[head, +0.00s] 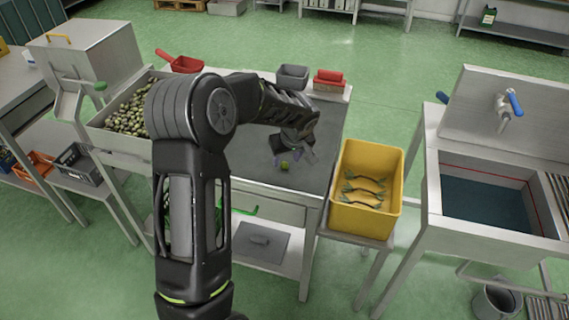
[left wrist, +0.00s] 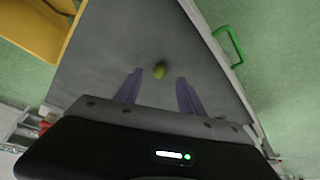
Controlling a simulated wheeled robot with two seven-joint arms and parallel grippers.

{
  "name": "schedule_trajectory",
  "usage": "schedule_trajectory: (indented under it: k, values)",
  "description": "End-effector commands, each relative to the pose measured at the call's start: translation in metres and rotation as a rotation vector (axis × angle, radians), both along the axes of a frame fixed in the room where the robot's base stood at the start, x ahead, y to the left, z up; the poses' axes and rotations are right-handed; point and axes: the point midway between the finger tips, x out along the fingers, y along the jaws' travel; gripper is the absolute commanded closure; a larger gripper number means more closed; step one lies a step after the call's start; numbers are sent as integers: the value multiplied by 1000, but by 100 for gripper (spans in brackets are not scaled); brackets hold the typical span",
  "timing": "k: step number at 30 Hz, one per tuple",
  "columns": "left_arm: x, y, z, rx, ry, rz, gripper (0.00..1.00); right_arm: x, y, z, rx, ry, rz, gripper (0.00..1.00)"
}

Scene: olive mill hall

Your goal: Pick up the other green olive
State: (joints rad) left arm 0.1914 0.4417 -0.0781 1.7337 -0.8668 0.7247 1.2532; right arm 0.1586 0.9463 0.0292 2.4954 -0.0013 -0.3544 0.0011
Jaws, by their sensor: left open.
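A green olive (head: 284,165) lies on the dark grey table top (head: 318,170), close to the table's front right part. My left gripper (head: 291,158) is above the table near the olive. In the left wrist view the olive (left wrist: 159,72) shows just beyond the two purple fingertips (left wrist: 158,82), about midway between them. The gripper is open, with nothing between its fingers. My right gripper is in neither view.
A bin of many olives (head: 128,116) is at the left. A grey box (head: 292,77), a red item (head: 328,79) and a red scoop (head: 184,64) are at the back. A sink (head: 487,204) stands far right.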

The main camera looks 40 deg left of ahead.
Motion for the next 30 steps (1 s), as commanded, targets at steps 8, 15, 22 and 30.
schedule_trajectory:
  k: [8, 15, 22, 30]
  values:
    - [8, 9, -28, -1, 1, 0, 53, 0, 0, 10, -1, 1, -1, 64]
    - [8, 9, -29, 0, 0, 0, 53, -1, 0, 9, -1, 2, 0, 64]
    - [8, 9, -29, 0, 0, 0, 53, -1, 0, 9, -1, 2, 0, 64]
    - [8, 9, -29, 0, 0, 0, 66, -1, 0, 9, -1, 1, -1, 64]
